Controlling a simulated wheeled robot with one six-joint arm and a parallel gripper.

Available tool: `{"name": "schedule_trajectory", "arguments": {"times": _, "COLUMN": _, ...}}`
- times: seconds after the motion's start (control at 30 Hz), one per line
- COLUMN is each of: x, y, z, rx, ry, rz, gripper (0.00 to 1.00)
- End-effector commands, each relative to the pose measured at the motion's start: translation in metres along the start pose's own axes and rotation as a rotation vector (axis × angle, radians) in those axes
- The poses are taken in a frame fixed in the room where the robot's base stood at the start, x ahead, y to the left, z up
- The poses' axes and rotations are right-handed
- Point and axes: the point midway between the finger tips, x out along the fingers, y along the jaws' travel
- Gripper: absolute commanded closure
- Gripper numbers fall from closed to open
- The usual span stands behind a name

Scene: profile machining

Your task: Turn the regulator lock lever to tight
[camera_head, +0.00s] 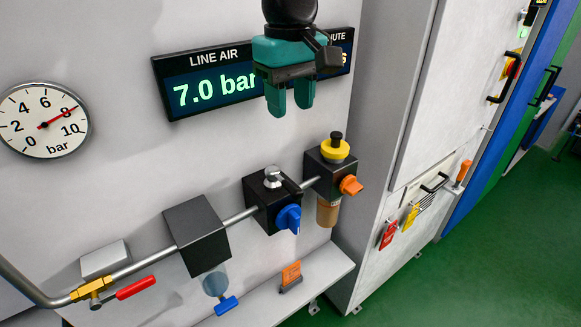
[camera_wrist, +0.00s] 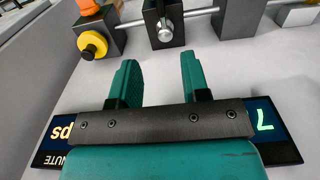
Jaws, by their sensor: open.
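The regulator appears to be the middle black block (camera_head: 262,208) on the air pipe, with a blue knob (camera_head: 289,218) on its front. No tight or loose marking is legible. My gripper (camera_head: 290,103) hangs above the blocks, in front of the line air display. Its two green fingers are apart with nothing between them, also in the wrist view (camera_wrist: 159,60). It does not touch the lever.
The right block carries a yellow knob (camera_head: 335,150) and an orange knob (camera_head: 350,185). The left block (camera_head: 197,233) has a clear bowl. A red-handled valve (camera_head: 135,288) is on the pipe. The display (camera_head: 205,88) reads 7.0 bar; a round gauge (camera_head: 45,120) hangs left.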

Motion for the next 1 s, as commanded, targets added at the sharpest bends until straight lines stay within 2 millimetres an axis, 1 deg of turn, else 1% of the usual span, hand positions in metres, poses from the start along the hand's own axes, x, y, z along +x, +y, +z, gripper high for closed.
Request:
{"name": "schedule_trajectory", "arguments": {"times": 0.17, "x": 0.031, "y": 0.000, "z": 0.001, "rx": 0.000, "ry": -0.006, "rz": 0.000, "gripper": 0.57}}
{"name": "schedule_trajectory", "arguments": {"times": 0.5, "x": 0.108, "y": 0.001, "z": 0.002, "rx": 0.000, "ry": -0.006, "rz": 0.000, "gripper": 0.57}}
{"name": "schedule_trajectory", "arguments": {"times": 0.63, "x": 0.134, "y": 0.001, "z": 0.002, "rx": 0.000, "ry": -0.005, "rz": 0.000, "gripper": 0.57}}
{"name": "schedule_trajectory", "arguments": {"times": 0.8, "x": 0.156, "y": 0.001, "z": 0.001, "rx": 0.000, "ry": -0.002, "rz": -0.001, "gripper": 0.57}}
{"name": "schedule_trajectory", "arguments": {"times": 1.0, "x": 0.166, "y": 0.001, "z": 0.001, "rx": 0.000, "ry": 0.001, "rz": -0.001, "gripper": 0.57}}
